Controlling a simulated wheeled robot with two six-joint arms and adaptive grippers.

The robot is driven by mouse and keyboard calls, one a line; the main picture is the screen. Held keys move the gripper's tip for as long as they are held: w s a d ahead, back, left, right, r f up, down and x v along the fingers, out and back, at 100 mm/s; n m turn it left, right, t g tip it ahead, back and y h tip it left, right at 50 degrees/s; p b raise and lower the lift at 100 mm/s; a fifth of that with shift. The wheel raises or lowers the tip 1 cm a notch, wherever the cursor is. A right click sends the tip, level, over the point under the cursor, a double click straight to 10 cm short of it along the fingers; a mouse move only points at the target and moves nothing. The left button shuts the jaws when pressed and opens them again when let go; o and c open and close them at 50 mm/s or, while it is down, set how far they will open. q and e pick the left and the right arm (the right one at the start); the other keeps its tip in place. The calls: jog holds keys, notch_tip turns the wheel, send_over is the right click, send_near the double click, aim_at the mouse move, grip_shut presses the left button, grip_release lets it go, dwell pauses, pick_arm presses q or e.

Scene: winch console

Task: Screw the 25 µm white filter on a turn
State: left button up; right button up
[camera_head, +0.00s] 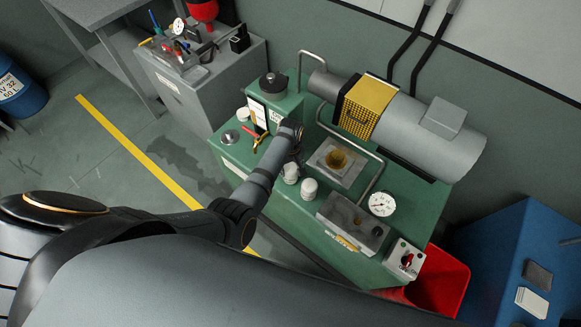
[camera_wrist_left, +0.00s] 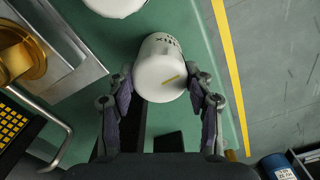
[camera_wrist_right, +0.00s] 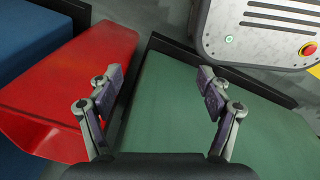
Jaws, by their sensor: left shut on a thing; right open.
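Two white filters stand near the front edge of the green console. My left gripper (camera_head: 291,152) reaches down to the nearer-left white filter (camera_head: 290,173). In the left wrist view this filter (camera_wrist_left: 160,72) sits between the two fingers (camera_wrist_left: 160,80), which are shut on its sides. It has dark lettering and a short yellow stripe; I cannot read a 25 µm mark. The other white filter (camera_head: 309,190) stands beside it and shows at the top of the left wrist view (camera_wrist_left: 115,3). My right gripper (camera_wrist_right: 155,85) is open and empty, above a green surface.
A pressure gauge (camera_head: 382,204), a bent pipe and a switch box (camera_head: 404,259) stand to the right. A red bin (camera_wrist_right: 70,85) and a grey panel with a red button (camera_wrist_right: 307,49) are near my right gripper.

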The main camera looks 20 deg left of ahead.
pick_arm(q)
jog(key=shift+r+p, duration=1.35)
jog(key=shift+r, duration=0.05)
